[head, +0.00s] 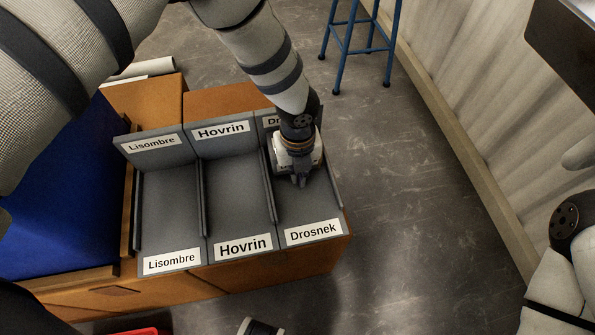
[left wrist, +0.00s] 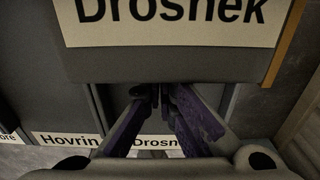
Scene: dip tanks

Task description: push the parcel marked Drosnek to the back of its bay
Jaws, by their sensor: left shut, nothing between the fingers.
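The parcel marked Drosnek (head: 267,119) has a grey face with a white label and stands in the right-hand bay, mostly hidden behind my left arm in the head view. In the left wrist view its grey face (left wrist: 160,66) fills the top, with a brown edge at right. Its bay (head: 318,208) has a grey floor and a Drosnek label on the front lip. My left gripper (head: 300,182) is shut and empty, low over this bay, on the front side of the parcel. Whether the fingertips (left wrist: 163,92) touch it, I cannot tell. My right gripper is out of view.
Parcels marked Lisombre (head: 136,151) and Hovrin (head: 209,145) stand at the far end of the two bays to the left. Thin dividers separate the bays. A blue surface (head: 50,210) lies left, a blue stool (head: 345,45) stands behind, and open floor (head: 425,200) lies right.

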